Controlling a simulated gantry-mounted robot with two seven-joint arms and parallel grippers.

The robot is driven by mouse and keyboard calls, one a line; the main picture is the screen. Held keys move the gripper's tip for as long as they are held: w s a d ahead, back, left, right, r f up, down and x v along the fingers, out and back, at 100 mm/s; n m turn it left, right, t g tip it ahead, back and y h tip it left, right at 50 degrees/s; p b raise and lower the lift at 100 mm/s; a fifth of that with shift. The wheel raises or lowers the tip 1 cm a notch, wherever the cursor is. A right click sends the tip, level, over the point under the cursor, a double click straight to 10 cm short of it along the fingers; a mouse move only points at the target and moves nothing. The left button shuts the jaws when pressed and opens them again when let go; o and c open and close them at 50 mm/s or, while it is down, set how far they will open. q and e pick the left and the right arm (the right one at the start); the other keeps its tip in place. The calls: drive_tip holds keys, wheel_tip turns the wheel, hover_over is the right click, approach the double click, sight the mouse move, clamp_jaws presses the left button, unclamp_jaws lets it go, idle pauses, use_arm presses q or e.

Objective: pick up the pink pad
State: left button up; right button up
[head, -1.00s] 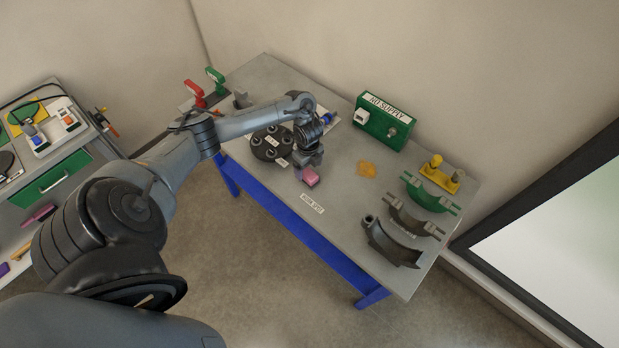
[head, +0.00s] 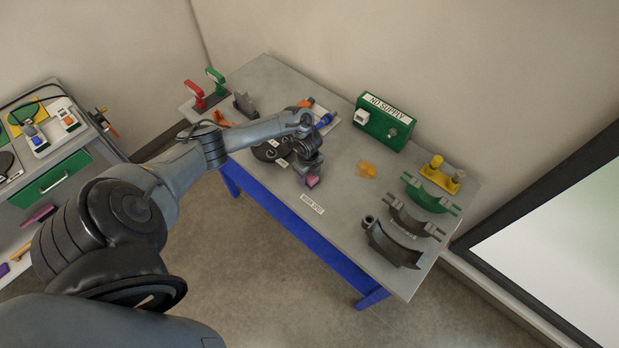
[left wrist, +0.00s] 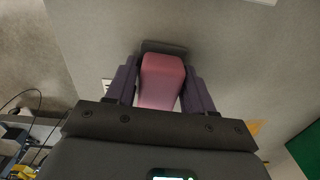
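The pink pad (left wrist: 161,80) is a rounded block with a dark piece (left wrist: 164,47) at its far end in the left wrist view. In the head view the pad (head: 312,182) shows only in part, below my left gripper (head: 309,176), near the front edge of the table. In the left wrist view the two purple fingers of my left gripper (left wrist: 162,88) stand on either side of the pad, very close to it. I cannot tell whether they press on it. My right gripper is not in view.
The table (head: 345,215) also holds a green box (head: 383,123) marked NO SUPPLY, an orange-yellow piece (head: 367,169), and curved clamp parts (head: 392,243) at the right. A "WORK SPOT" label (head: 311,203) lies just in front of the pad. A tool cart (head: 50,180) stands at the left.

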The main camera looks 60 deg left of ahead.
use_arm(q)
drive_tip(key=c, duration=0.4)
drive_tip(key=shift+r, duration=0.75)
wheel_tip(320, 180, up, 3)
drive_tip(key=shift+f, duration=0.2)
drive_tip(key=w+d+r+p, duration=0.1)
drive_tip(key=d+r, duration=0.1)
drive_tip(key=d, duration=0.1)
drive_tip(key=w+d+r+p, duration=0.1)
drive_tip(key=d+r, duration=0.1)
drive_tip(key=d, duration=0.2)
drive_tip(key=w+d+r+p, duration=0.1)
drive_tip(key=w+d+r, duration=0.1)
drive_tip(key=d+r, duration=0.1)
drive_tip(key=shift+d, duration=0.5)
